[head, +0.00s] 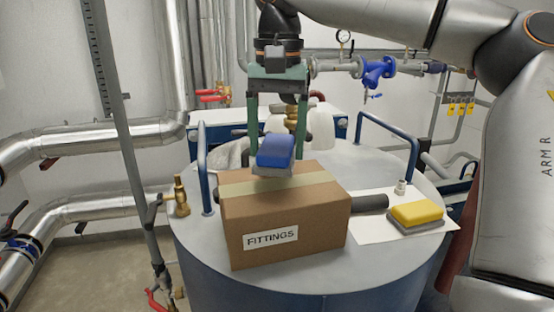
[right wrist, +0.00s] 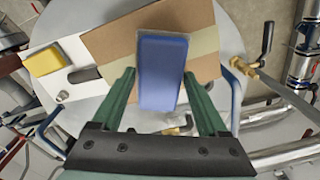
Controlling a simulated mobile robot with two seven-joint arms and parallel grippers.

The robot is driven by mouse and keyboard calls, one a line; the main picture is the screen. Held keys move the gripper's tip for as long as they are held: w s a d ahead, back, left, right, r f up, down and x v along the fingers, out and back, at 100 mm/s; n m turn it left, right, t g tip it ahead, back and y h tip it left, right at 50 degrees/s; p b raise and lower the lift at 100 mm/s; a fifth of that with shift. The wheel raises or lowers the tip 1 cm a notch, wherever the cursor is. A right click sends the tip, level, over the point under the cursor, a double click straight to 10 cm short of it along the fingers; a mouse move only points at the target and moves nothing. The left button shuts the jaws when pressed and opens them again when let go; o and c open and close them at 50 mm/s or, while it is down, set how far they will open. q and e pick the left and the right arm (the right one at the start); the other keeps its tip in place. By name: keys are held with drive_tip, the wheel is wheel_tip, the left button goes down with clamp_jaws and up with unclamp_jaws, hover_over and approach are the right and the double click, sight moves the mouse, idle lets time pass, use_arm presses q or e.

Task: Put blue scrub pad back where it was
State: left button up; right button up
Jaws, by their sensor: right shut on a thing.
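The blue scrub pad (head: 275,151) has a grey underside and is over the top of the cardboard box marked FITTINGS (head: 325,220). My right gripper (head: 276,126) comes down from above with its green fingers on either side of the pad, shut on it. In the right wrist view the pad (right wrist: 162,70) lies between the two fingertips (right wrist: 161,76), with the box top (right wrist: 105,45) behind it. I cannot tell whether the pad touches the box. My left gripper is not in view.
The box stands on a round tank top (head: 200,240). To its right, a yellow scrub pad (head: 416,212) lies on a white sheet (head: 372,230) near a small metal fitting (head: 400,187). A dark cylinder (head: 372,202), blue rails (head: 202,170) and a brass valve (head: 182,196) stand close by.

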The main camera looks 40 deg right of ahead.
sight(278, 142)
drive_tip(key=shift+w+d+f, duration=0.1)
drive_tip(key=shift+f, duration=0.85)
drive_tip(key=shift+w+d+f, duration=0.1)
drive_tip(key=shift+f, duration=0.8)
drive_tip(key=shift+f, duration=0.1)
drive_tip(key=o, duration=1.1)
wheel_tip(278, 142, up, 12)
drive_tip(key=shift+s+r, duration=0.1)
drive_tip(key=shift+s, duration=0.05)
